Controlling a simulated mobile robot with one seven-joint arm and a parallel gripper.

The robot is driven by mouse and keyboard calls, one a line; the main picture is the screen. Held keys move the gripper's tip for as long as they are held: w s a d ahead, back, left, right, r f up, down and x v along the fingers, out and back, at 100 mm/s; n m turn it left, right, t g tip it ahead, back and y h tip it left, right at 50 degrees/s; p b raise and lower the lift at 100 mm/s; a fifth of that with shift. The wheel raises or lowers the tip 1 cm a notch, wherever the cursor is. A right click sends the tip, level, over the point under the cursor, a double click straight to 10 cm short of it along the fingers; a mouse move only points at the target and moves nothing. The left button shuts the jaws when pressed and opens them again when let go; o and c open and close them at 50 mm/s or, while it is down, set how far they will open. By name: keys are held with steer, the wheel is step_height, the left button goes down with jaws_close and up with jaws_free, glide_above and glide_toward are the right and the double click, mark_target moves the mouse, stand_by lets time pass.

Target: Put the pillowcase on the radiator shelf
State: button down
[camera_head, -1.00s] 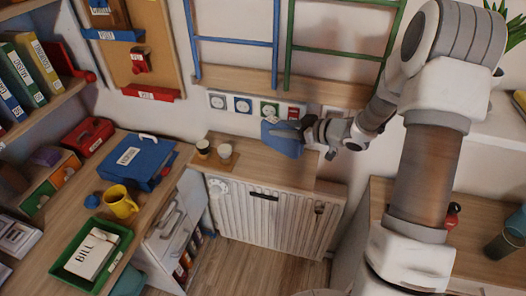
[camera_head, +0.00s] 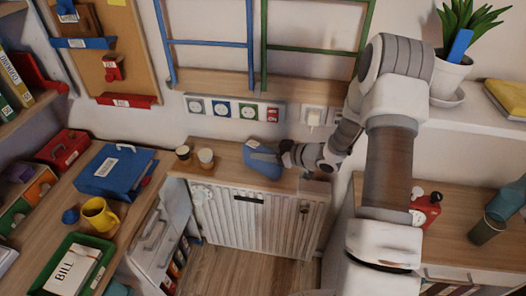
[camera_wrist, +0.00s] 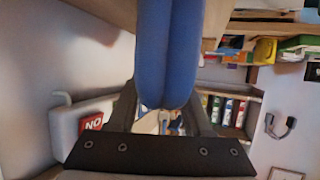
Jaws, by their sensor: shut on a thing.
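The blue folded pillowcase (camera_head: 262,162) is in my gripper (camera_head: 285,154), over the right half of the wooden radiator shelf (camera_head: 226,164) in the head view. Its lower edge appears at or just above the shelf top; I cannot tell whether it touches. In the wrist view the pillowcase (camera_wrist: 168,50) is pinched between the fingers of my gripper (camera_wrist: 165,120) and extends away from them as two long folds. The white ribbed radiator (camera_head: 240,222) stands below the shelf.
Wall sockets (camera_head: 222,109) and a green rail frame (camera_head: 315,48) are behind. A desk with a yellow mug (camera_head: 99,214) is at left. A potted plant (camera_head: 451,75) stands at right.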

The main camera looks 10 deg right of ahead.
steer(key=shift+c, duration=1.6)
jaws_free()
steer(key=shift+r, duration=0.2)
steer(key=p+v, duration=0.1)
steer(key=v, duration=1.1)
